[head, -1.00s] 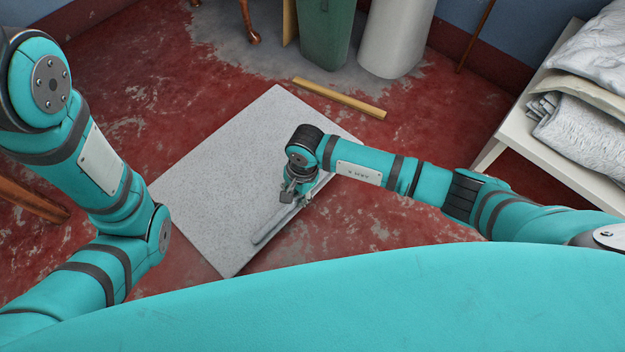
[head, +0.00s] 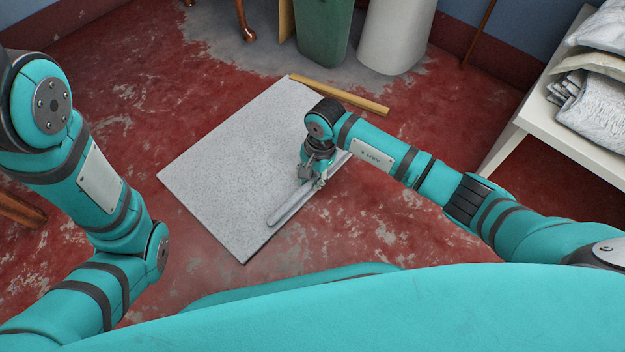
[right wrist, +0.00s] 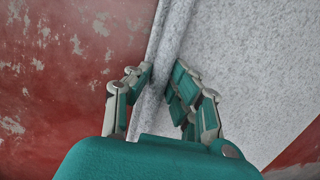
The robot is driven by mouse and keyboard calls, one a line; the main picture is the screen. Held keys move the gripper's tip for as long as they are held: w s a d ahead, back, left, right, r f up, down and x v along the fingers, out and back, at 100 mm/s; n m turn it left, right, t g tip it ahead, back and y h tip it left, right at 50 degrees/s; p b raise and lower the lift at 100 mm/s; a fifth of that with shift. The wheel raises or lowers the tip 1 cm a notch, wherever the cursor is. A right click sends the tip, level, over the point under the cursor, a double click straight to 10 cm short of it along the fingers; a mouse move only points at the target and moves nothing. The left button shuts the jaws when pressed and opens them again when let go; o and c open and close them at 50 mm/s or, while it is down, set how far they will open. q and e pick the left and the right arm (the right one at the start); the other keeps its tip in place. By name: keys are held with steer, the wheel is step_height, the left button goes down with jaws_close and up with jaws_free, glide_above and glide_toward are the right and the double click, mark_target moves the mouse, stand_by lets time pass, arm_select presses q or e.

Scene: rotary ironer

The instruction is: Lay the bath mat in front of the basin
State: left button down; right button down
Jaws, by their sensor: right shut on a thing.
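The bath mat (head: 225,170) is a pale grey speckled sheet spread over the red floor. Its near-right edge is folded into a narrow roll. My right gripper (head: 316,180) is shut on this rolled edge. In the right wrist view the fingers (right wrist: 160,88) sit on either side of the roll, with the mat (right wrist: 255,70) spread to the right. Whether the held edge is clear of the floor I cannot tell. My left arm shows at the left, but its gripper is out of view. I cannot pick out a basin; copper-coloured feet (head: 247,22) stand at the top edge.
A yellow wooden bar (head: 345,95) lies at the mat's far corner. A green bin (head: 324,30) and a white cylindrical bin (head: 395,35) stand behind it. A white table (head: 535,115) with folded linens (head: 595,105) is at right.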

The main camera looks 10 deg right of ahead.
steer(key=c, duration=1.2)
jaws_free()
steer(key=r+p, duration=0.2)
steer(key=r, duration=0.2)
steer(key=d+r+p, duration=0.1)
steer(key=r+p, duration=0.2)
steer(key=r, duration=0.1)
steer(key=r+p, duration=0.2)
steer(key=r, duration=0.2)
steer(key=shift+w+d+p, duration=0.1)
steer(key=shift+d+p, duration=0.2)
steer(key=shift+p, duration=0.1)
